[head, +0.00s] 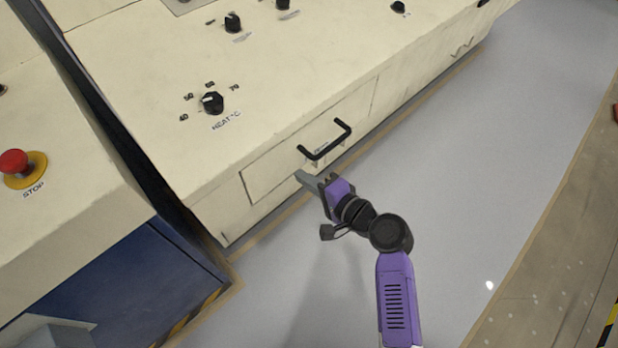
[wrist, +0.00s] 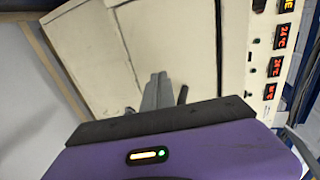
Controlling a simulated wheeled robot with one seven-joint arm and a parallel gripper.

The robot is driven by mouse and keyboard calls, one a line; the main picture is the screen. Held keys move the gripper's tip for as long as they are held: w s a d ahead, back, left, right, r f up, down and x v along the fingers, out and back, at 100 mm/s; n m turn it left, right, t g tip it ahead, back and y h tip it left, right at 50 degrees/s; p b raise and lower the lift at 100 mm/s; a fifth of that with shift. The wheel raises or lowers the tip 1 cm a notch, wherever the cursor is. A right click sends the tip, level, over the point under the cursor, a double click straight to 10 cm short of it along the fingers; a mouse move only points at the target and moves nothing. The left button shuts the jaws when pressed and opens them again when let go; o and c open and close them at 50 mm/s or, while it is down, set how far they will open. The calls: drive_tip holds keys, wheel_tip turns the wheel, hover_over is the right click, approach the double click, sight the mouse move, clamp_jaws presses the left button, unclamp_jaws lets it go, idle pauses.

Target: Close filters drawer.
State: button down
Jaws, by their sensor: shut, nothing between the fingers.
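The drawer (head: 275,172) is a cream front panel with a black bar handle (head: 325,146), set low in the cream machine; in the head view its front looks level with the machine face, with a thin dark outline around it. My gripper (head: 300,176) is shut and empty, with its fingertips close to the drawer front, just below the handle. I cannot tell whether they touch it. In the wrist view the shut grey fingers (wrist: 155,92) point at the cream panel, and part of the dark handle (wrist: 183,95) shows beside them. The label under the handle is too small to read.
A HEAT °C knob (head: 213,102) and other black knobs sit on the machine's sloped top. A red stop button (head: 14,162) is on the cabinet at left. The grey floor (head: 450,190) right of the machine is clear. Red digital displays (wrist: 276,67) show in the wrist view.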

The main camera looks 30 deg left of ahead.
drive_tip(key=v, duration=1)
drive_tip(key=shift+p, duration=0.45)
drive_tip(key=shift+w, duration=0.15)
